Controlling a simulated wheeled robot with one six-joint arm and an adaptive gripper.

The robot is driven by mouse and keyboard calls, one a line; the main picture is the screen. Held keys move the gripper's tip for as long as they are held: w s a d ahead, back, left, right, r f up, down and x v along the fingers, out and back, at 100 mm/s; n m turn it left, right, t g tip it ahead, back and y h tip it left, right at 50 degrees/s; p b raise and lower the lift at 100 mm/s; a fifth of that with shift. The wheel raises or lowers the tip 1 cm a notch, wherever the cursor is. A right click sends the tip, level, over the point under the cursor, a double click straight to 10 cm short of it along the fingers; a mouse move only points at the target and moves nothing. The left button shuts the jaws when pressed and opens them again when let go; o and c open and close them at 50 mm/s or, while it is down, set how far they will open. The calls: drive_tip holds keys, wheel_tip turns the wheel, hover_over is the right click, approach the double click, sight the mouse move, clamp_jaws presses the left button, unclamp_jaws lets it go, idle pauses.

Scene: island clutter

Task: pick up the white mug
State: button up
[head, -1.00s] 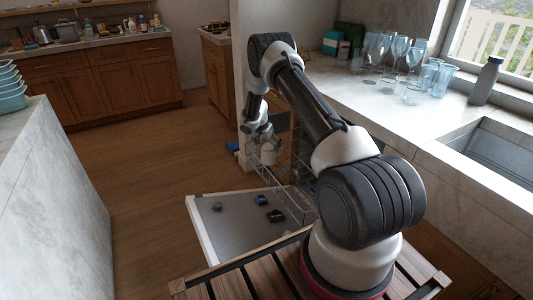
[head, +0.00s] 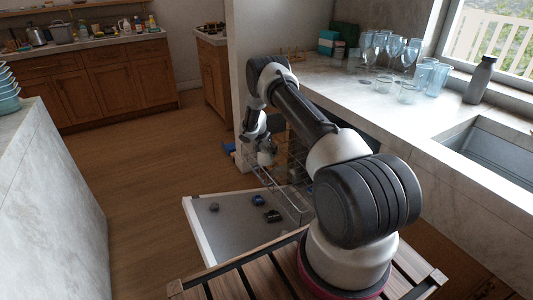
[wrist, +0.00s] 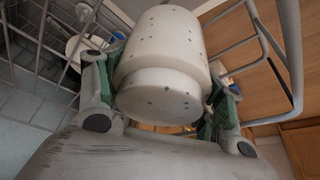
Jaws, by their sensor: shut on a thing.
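The white mug (wrist: 165,65) fills the upper middle of the wrist view, speckled with small dark dots, its stepped end toward the camera. My gripper (wrist: 160,98) is shut on it, with a green-padded finger on each side. In the head view my gripper (head: 262,147) is small and far off over the wire rack (head: 288,192), with the mug (head: 266,158) at its tip. The mug's handle is not clear, and I cannot tell whether the mug still touches the rack.
Rack wires rise close on both sides of the mug in the wrist view, with a curved grey wire (wrist: 292,60) at right. Small dark items lie on the open dishwasher door (head: 225,235). Glasses (head: 390,50) and a grey bottle (head: 481,80) stand on the right counter. Open floor lies left.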

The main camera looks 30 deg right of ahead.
drive_tip(key=shift+r, duration=0.1)
wheel_tip(320, 180, up, 10)
drive_tip(key=shift+f, duration=0.1)
drive_tip(key=s+a+r+n+t+y, duration=0.2)
drive_tip(key=s+a+r+n, duration=0.55)
drive_tip(key=a+r, duration=0.55)
drive_tip(key=s+a+r+n+y, duration=0.1)
drive_tip(key=s+a+r+n, duration=0.1)
drive_tip(key=s, duration=0.4)
drive_tip(key=s+a+r+n, duration=0.2)
drive_tip(key=s+a+r, duration=0.1)
drive_tip(key=s+a, duration=0.2)
drive_tip(key=shift+s+a+r+y, duration=0.3)
drive_tip(key=shift+s+r+y, duration=0.1)
drive_tip(key=shift+s, duration=0.55)
drive_tip(key=shift+a, duration=0.1)
